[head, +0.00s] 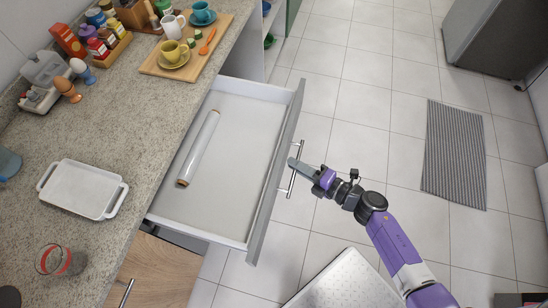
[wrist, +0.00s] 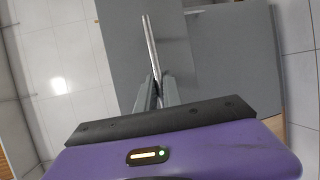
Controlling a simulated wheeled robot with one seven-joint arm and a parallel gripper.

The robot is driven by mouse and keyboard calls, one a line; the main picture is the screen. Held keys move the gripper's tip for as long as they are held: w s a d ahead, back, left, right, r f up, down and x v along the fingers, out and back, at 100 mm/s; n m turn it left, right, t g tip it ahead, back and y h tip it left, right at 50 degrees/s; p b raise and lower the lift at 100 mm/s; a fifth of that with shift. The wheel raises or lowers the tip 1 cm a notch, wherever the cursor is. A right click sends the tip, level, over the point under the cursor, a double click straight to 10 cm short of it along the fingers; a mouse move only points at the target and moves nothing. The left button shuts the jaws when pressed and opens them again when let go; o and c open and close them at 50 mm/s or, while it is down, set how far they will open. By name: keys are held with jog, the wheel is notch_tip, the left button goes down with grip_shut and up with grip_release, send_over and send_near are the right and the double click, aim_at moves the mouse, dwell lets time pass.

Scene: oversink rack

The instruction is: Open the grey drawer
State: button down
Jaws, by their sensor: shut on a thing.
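The grey drawer (head: 277,178) is pulled well out from under the counter, and its white inside shows. A roll of film or wrap (head: 199,148) lies inside it along the left part. The drawer's bar handle (head: 293,168) is on the front panel, facing right. My gripper (head: 292,163) is at the handle, with its fingers shut on the bar. In the wrist view the fingers (wrist: 157,95) close around the metal handle (wrist: 150,45), with the grey front panel (wrist: 125,60) behind.
The speckled counter (head: 130,130) holds a white tray (head: 82,189), a glass (head: 60,261), egg cups and a wooden board (head: 165,68) with cups.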

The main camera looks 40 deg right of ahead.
jog(key=shift+s+d, duration=0.85)
jog(key=shift+s, duration=0.3)
jog(key=shift+s+d, duration=0.8)
jog(key=shift+s, duration=0.35)
jog(key=c, duration=1.5)
grip_release()
jog(key=b+v, duration=0.2)
jog(key=v, duration=0.5)
jog(key=shift+s+r, duration=0.1)
jog(key=shift+s, duration=0.3)
